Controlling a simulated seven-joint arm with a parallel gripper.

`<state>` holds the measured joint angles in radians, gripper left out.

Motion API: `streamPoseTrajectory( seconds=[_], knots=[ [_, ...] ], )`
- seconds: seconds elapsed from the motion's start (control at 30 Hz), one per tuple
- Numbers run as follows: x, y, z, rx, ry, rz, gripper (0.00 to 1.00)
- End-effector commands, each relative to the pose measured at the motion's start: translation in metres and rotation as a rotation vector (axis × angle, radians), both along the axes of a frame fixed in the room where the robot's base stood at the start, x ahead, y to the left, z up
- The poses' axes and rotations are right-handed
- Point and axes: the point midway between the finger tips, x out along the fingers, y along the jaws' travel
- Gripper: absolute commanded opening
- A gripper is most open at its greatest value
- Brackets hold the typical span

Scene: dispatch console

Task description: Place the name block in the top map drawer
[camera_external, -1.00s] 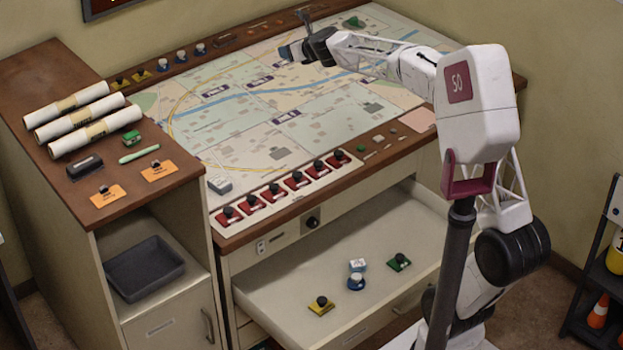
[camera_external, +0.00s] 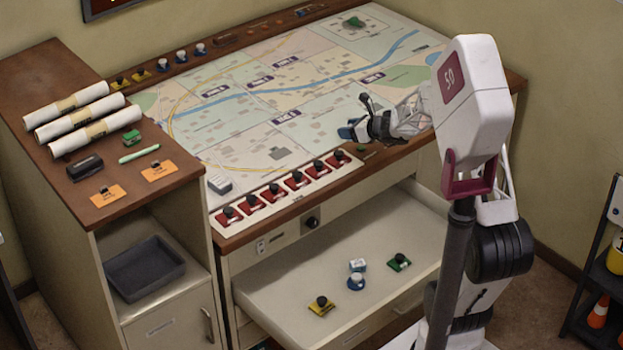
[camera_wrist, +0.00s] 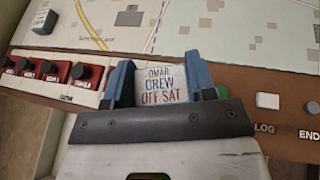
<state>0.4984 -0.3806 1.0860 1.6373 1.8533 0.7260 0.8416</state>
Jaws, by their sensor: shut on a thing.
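The name block (camera_wrist: 160,88) is white with the printed words "OMAR CREW OFF SAT". It sits between the two blue fingers of my gripper (camera_wrist: 158,72), which is shut on it. In the external view my gripper (camera_external: 350,130) is over the front right part of the map, close to the wooden front rail; I cannot make out the block there. The pale map drawer (camera_external: 290,284) is pulled open below the console, to the lower left of my gripper.
A row of red switches (camera_external: 272,190) runs along the console's front edge above the drawer. A grey block (camera_external: 219,184) stands at the map's left corner. The side cabinet (camera_external: 60,185) carries rolled maps (camera_external: 90,125). Much of the drawer floor is bare.

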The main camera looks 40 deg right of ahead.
Motion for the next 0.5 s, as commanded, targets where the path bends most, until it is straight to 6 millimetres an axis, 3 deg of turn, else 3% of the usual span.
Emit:
streamPoseTrajectory(
  seconds=[0.2,0.5],
  knots=[
    [-0.046,-0.016,-0.049,0.005,0.001,0.058,0.28],
    [-0.101,-0.027,-0.099,0.005,0.000,0.139,0.28]
  ],
)
